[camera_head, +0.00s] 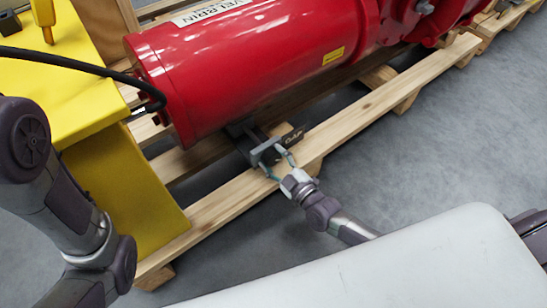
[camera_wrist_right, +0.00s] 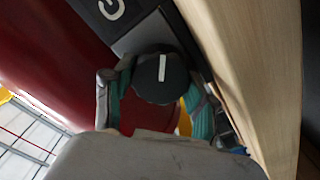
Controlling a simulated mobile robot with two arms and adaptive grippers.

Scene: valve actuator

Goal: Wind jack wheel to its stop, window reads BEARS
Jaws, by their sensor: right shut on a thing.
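The jack (camera_head: 262,150) is a dark grey block under the near side of the red cylinder, beside a pallet plank. In the right wrist view, part of a white character shows on this dark plate (camera_wrist_right: 127,16). The jack wheel (camera_wrist_right: 151,84) is a dark round knob with a white index line. My right gripper (camera_head: 281,166) is shut on the wheel, one teal-padded finger on each side. My left arm shows at the left edge, but its gripper is out of view.
The red actuator cylinder (camera_head: 240,75) lies above the jack on a wooden pallet (camera_head: 385,95). A yellow stand (camera_head: 135,190) with a black cable stands at the left. Grey floor (camera_head: 430,150) is open at the right.

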